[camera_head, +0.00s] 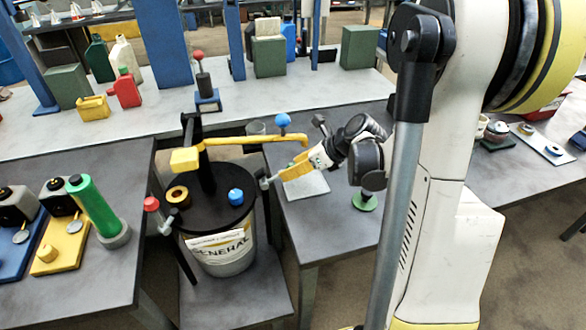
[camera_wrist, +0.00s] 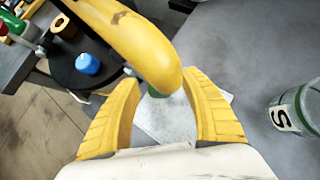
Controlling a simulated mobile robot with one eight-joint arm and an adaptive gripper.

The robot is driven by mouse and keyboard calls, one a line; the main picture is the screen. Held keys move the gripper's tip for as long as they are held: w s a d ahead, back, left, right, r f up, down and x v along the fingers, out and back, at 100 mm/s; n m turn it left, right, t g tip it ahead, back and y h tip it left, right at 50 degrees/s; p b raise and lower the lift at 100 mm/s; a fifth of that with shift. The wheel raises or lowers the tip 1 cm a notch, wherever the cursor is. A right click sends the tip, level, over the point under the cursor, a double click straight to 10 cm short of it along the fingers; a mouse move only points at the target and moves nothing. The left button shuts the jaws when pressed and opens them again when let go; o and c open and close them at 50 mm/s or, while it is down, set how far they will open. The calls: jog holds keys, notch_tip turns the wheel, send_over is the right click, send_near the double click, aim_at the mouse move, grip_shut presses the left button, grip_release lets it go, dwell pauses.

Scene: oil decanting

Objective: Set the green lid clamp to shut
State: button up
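The drum (camera_head: 222,255) has a black lid (camera_head: 215,212) and stands between two tables. A small grey-green piece (camera_head: 265,183) at the lid's right side looks like the green lid clamp; I cannot tell its setting. My gripper (camera_head: 284,174) is just right of the drum, near that piece. Its yellow fingers are spread in the wrist view (camera_wrist: 167,100), with no grip visible. A red-knobbed clamp (camera_head: 152,204) is at the lid's left side.
A yellow pump arm (camera_head: 235,141) crosses above the lid and hangs close over my fingers. A blue cap (camera_head: 236,196) and a yellow ring (camera_head: 178,195) are on the lid. A white sheet (camera_head: 308,186) lies on the right table. A glass jar (camera_wrist: 298,108) stands at right.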

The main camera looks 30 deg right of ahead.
grip_shut()
jog(key=shift+w+a+r+p, duration=0.15)
jog(key=shift+a+r+p, duration=0.15)
jog(key=shift+r+p, duration=0.25)
jog(key=shift+o, duration=1.2)
grip_release()
jog(key=shift+a, duration=0.1)
jog(key=v, duration=1.2)
